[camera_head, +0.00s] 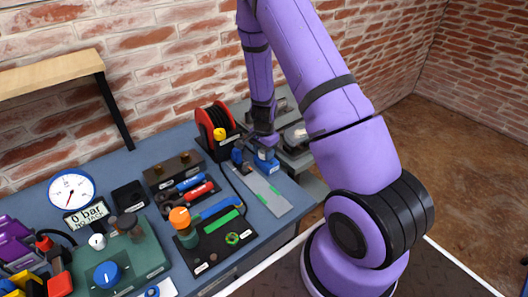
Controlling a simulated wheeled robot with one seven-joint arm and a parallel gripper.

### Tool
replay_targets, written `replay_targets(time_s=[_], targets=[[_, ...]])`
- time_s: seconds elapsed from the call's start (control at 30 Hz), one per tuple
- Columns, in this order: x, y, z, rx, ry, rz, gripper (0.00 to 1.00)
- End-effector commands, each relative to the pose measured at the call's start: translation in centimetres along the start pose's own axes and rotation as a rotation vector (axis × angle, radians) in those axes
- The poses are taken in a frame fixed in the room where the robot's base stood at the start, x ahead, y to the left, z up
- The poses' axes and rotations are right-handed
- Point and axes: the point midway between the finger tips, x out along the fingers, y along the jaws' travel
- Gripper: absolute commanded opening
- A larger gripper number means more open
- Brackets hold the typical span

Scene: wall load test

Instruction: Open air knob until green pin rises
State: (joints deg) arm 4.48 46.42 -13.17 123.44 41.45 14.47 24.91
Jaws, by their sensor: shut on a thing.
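A blue round knob (107,274) sits on the front of a green panel box (138,256) at the lower left. I cannot tell whether it is the air knob. I cannot make out a green pin. A round white gauge (72,190) has a red needle, and a sign (86,215) below it reads "0 bar". My gripper (264,146) is far right of the panel, pointing down, shut on what looks like a small blue block (266,161). Its fingertips are small and partly hidden.
A red cable reel (217,130) stands left of my gripper. An orange-topped post (180,217) on a black board (216,242) stands between gripper and panel. A wooden shelf (50,74) overhangs the bench's left.

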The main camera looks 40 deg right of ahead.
Motion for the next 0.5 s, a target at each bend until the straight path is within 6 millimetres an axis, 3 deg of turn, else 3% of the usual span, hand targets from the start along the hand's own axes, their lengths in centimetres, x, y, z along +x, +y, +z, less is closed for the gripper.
replay_targets(time_s=[0.5], targets=[[-0.06,-0.05,-0.15,-0.49,0.003,-0.002,0.21]])
